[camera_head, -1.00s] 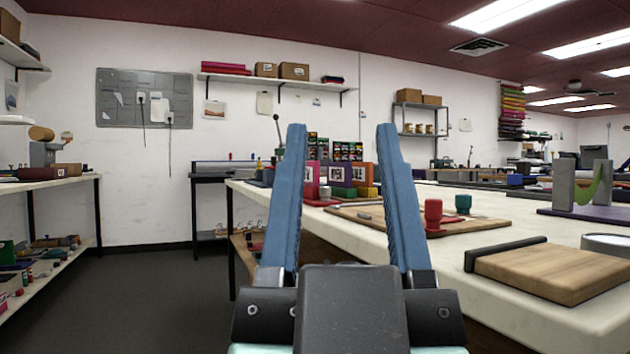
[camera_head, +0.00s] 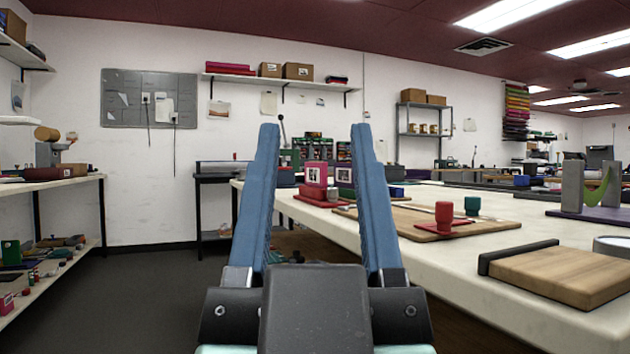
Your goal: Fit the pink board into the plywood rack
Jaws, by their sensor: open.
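My gripper (camera_head: 315,130) is open and empty, with its two blue fingers pointing up in front of the long white workbench. A pink upright piece (camera_head: 316,174) with a pale square face stands on the bench beyond, seen between the fingers; it may be the pink board. A purple piece (camera_head: 343,174) with a similar face stands just right of it, partly hidden by the right finger. A red block (camera_head: 321,197) lies in front of them. I cannot make out a plywood rack for certain.
The white bench (camera_head: 450,262) fills the right side. On it are a wooden board with a black edge (camera_head: 565,272), a red cup-like piece (camera_head: 443,216), a green one (camera_head: 472,205) and a grey stand (camera_head: 572,187). Shelving (camera_head: 50,185) stands left. Dark floor (camera_head: 150,290) between is clear.

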